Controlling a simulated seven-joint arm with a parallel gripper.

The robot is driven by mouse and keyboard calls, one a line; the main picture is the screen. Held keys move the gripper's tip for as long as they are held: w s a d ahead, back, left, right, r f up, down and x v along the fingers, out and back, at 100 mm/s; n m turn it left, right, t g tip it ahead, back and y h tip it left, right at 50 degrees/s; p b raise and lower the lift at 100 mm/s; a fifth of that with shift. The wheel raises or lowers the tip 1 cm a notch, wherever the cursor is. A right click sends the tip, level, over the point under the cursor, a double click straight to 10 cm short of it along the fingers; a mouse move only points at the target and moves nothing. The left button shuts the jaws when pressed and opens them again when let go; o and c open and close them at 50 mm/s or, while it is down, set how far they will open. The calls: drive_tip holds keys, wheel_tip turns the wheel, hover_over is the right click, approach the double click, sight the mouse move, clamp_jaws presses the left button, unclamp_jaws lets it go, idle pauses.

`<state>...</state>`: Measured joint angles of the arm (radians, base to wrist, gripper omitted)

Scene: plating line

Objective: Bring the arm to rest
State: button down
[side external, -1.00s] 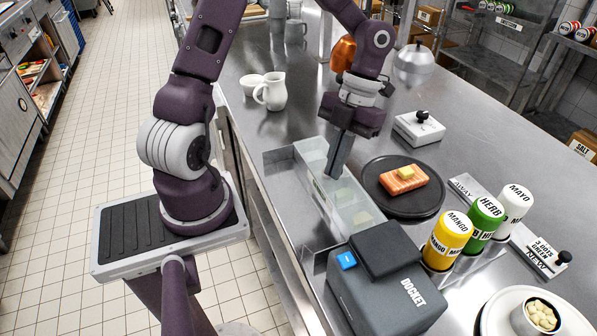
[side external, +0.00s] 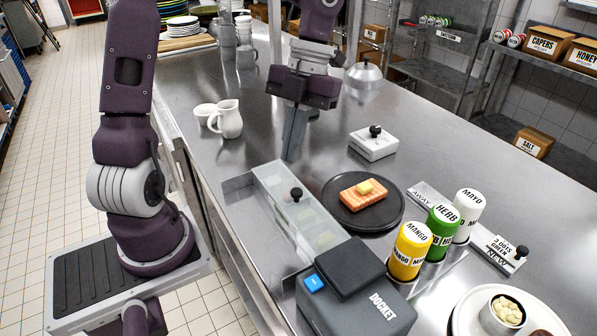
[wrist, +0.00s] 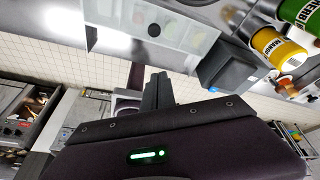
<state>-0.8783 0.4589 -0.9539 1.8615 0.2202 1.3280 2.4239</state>
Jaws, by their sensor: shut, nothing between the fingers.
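My gripper (side external: 291,156) is shut and empty, with its fingers pointing down, apart from the container and behind it. In the wrist view the shut fingers (wrist: 158,82) show as one dark block.
A black plate (side external: 377,222) with a salmon piece (side external: 362,194) is right of the container. Mango (side external: 410,250), herb (side external: 438,232) and mayo (side external: 468,214) bottles stand near a docket printer (side external: 357,290). A white jug (side external: 228,119) stands left of my gripper.

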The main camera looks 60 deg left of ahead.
drive_tip(key=s+d+r+n+t, duration=0.1)
drive_tip(key=s+r+n+t, duration=0.1)
drive_tip(key=n, duration=0.8)
drive_tip(key=s+d+r+n+t+y, duration=0.1)
drive_tip(key=s+n+t, duration=0.3)
drive_tip(key=n, duration=0.6)
drive_tip(key=s+d+r+n+t, duration=0.1)
drive_tip(key=s+r+n+t, duration=0.2)
drive_tip(key=n, duration=0.6)
drive_tip(key=shift+s+d+n+y, duration=0.3)
drive_tip(key=shift+s+d+n, duration=0.1)
drive_tip(key=shift+s, duration=0.75)
